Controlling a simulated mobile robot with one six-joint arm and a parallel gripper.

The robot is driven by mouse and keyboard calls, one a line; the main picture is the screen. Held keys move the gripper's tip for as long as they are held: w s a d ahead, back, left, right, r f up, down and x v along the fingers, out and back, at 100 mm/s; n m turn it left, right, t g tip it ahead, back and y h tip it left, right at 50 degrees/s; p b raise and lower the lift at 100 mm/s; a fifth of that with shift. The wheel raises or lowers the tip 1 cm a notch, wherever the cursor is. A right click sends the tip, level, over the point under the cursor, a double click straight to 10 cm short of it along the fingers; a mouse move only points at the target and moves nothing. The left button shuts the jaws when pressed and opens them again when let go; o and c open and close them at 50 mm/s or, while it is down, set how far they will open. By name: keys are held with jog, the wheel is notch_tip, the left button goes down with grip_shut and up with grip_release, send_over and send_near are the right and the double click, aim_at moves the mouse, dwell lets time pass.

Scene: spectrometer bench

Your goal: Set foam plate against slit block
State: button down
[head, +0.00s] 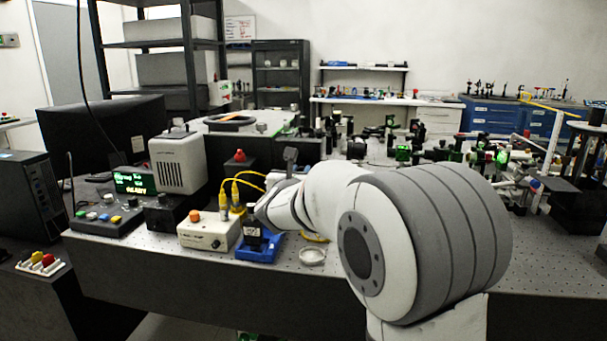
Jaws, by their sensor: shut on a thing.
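My arm reaches from the lower right to the left over the bench. Its grey wrist end points down at the left, where my gripper (258,225) is small and dark above a blue tray (258,252). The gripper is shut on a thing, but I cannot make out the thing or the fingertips. I cannot pick out the foam plate or the slit block for sure. My arm covers part of the bench behind it.
A white box with an orange knob (208,231) stands close left of the blue tray. Yellow cables (237,182) curve behind it. A small round white dish (312,256) lies right of the tray. Many optics parts (403,153) crowd the back. The perforated bench (210,270) is clear near its front edge.

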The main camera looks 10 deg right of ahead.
jog(key=shift+a+r, duration=0.15)
jog(key=shift+a, duration=0.15)
jog(key=c, duration=1.5)
grip_release()
jog(key=shift+w+a, duration=0.15)
jog(key=shift+o, duration=1)
jog(key=shift+d, duration=0.2)
jog(key=v, duration=0.8)
jog(key=shift+d, duration=0.1)
